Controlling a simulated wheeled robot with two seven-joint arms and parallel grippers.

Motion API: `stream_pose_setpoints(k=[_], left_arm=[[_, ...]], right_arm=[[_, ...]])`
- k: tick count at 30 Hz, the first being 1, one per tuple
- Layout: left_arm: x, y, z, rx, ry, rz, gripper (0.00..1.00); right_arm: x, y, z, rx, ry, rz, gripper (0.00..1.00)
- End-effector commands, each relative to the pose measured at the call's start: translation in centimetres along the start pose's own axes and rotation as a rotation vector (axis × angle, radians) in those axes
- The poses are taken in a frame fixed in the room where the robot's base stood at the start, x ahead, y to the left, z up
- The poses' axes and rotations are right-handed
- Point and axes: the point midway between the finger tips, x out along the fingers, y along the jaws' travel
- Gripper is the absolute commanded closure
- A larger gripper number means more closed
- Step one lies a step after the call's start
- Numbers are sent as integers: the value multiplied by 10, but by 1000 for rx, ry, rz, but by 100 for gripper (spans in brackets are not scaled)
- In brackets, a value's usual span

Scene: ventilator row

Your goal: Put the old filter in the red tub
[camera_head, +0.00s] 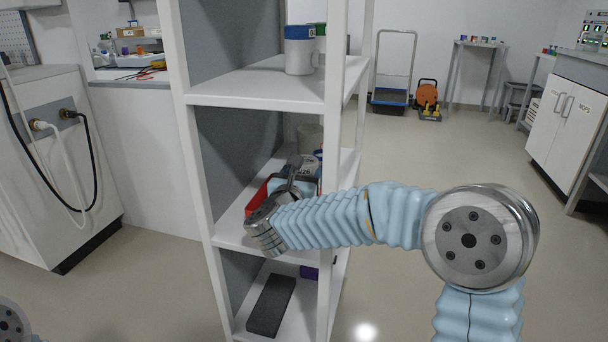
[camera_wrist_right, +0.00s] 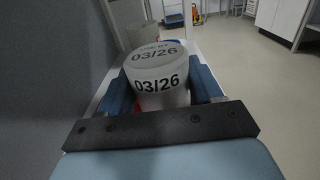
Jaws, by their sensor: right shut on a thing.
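The red tub (camera_head: 256,196) stands on the middle shelf of a white rack, partly hidden by my right wrist; a sliver of red also shows beside the held cylinder in the right wrist view. My right gripper (camera_wrist_right: 162,92) is shut on a whitish cylindrical filter (camera_wrist_right: 158,70) marked 03/26, with a blue finger on each side. My left gripper is out of view.
The rack's front post (camera_head: 334,120) stands close to my right forearm. A white and blue canister (camera_head: 299,50) is on the shelf above. A pale cylinder (camera_head: 308,138) stands behind the tub. A dark block (camera_head: 271,305) lies on the bottom shelf. The floor to the right is open.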

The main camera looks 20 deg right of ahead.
Motion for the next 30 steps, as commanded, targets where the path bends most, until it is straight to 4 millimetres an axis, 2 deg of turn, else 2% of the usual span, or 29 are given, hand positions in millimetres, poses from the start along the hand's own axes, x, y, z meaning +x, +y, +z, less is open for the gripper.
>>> stream_pose_setpoints(k=[1, 6, 16, 22, 23, 24, 30], left_arm=[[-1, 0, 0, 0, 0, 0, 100], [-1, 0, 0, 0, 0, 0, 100], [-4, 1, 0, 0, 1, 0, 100], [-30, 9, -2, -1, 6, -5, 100], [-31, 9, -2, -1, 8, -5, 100], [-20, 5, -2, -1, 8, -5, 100], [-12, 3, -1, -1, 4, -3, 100]], right_arm=[[0, 0, 1, 0, 0, 0, 32], [0, 0, 1, 0, 0, 0, 8], [0, 0, 3, -1, 0, 0, 8], [0, 0, 20, -2, 2, 0, 8], [-2, 0, 19, -2, 2, 1, 8], [-16, 1, 11, 0, 0, 5, 8], [-69, 1, 11, 0, 0, 4, 8]])
